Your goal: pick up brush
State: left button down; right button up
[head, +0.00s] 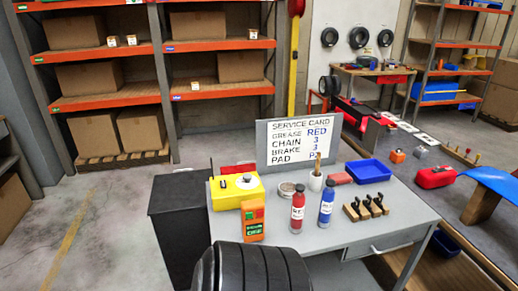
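A brush (318,161) with a tan handle stands upright in a small white cup (315,181) on the grey workbench (290,240). The cup stands in front of the service card board, and the brush overlaps its lower right part. The lower part of the brush is hidden inside the cup. A red bottle (297,208) and a blue bottle (327,204) stand in front of the cup, towards me. Neither of my grippers is in view.
Around the cup are a round tin (287,190), a reddish block (340,178), a blue tray (368,171), a yellow box (236,191), an orange-green device (252,220) and a black-clipped wooden rack (365,208). A black tyre-like object (252,268) fills the bottom foreground. Floor is clear at left.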

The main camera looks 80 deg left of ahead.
aim_at(317, 167)
jog(key=u, duration=2.15)
